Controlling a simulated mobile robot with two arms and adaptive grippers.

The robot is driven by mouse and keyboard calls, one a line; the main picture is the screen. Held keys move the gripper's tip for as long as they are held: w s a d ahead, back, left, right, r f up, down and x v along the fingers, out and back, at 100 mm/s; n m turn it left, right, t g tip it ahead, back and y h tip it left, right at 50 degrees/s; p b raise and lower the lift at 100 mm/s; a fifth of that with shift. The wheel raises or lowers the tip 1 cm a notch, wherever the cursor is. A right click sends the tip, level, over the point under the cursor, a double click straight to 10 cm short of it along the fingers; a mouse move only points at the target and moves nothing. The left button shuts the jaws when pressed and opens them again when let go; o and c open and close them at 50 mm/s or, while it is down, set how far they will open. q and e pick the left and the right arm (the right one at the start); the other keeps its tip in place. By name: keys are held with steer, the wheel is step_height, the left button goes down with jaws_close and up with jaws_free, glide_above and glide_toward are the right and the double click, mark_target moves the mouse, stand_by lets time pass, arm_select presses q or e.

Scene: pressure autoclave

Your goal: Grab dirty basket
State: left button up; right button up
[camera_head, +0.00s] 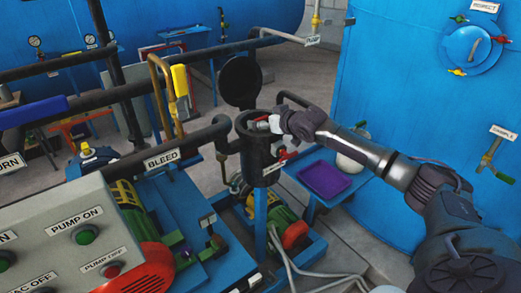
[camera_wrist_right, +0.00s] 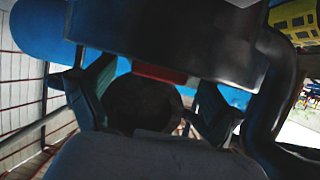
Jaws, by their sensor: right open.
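A black upright strainer pot (camera_head: 262,165) stands in the pipework in the head view, with its round black lid (camera_head: 240,82) swung open behind it. My right gripper (camera_head: 270,122) is at the mouth of the pot, reaching in from the right. In the wrist view its two fingers (camera_wrist_right: 150,100) are spread apart, with a dark round shape between them and a red part (camera_wrist_right: 160,73) just beyond. No dirty basket can be made out clearly; the pot's inside is mostly hidden by my gripper. My left gripper is not in view.
A blue stand with a purple tray (camera_head: 326,180) and a pale round vessel (camera_head: 352,150) is right of the pot. A big blue tank (camera_head: 400,100) stands behind it. The grey control panel (camera_head: 75,240) and BLEED pipe (camera_head: 170,155) are at left. Pumps sit low.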

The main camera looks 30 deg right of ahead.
steer(key=shift+s+r, duration=0.1)
steer(key=shift+c, duration=0.8)
jaws_close()
steer(key=shift+r, duration=0.1)
